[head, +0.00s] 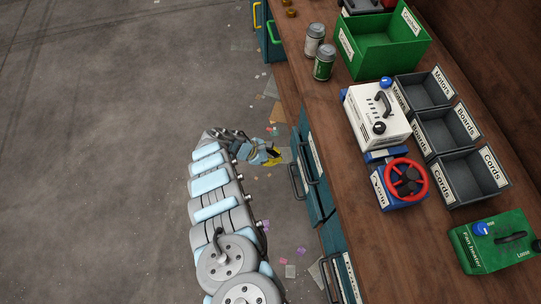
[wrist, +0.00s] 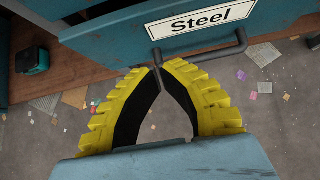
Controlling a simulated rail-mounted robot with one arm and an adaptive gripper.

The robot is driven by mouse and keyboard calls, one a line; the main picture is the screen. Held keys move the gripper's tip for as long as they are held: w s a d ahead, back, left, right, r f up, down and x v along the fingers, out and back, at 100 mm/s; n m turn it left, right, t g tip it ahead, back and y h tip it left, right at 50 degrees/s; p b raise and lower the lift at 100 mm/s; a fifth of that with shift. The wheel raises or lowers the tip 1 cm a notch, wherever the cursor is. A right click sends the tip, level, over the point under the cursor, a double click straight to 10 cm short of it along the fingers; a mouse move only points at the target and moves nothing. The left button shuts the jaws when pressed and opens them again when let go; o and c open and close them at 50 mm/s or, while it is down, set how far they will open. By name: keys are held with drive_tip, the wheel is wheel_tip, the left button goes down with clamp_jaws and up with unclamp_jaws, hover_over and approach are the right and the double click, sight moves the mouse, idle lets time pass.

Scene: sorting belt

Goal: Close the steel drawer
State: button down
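The steel drawer has a teal front (wrist: 110,38) with a white "Steel" label (wrist: 202,19) at the top of the wrist view. Its dark bar handle (wrist: 215,52) runs below the label. In the head view, a teal drawer front (head: 306,146) stands out past the bench edge with a dark handle (head: 296,181). My gripper (wrist: 162,67) has yellow ridged fingers with black pads. The tips are nearly together near the handle's left end, with nothing clearly held. Contact with the handle cannot be told. In the head view my gripper (head: 275,156) is left of the drawer front.
The wooden bench (head: 345,190) carries a white device (head: 376,115), a red-wheeled vise (head: 405,182), grey bins (head: 470,176), a green crate (head: 385,45) and a green box (head: 492,243). Paper scraps litter the floor (head: 110,150); its left side is clear.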

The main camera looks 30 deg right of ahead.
drive_tip(key=s+d+f+b, duration=0.1)
drive_tip(key=s+d+f, duration=0.1)
drive_tip(key=d, duration=0.4)
drive_tip(key=shift+s+f+b, duration=0.25)
drive_tip(key=shift+f+b, duration=0.05)
drive_tip(key=shift+b, duration=0.1)
drive_tip(key=shift+d, duration=0.15)
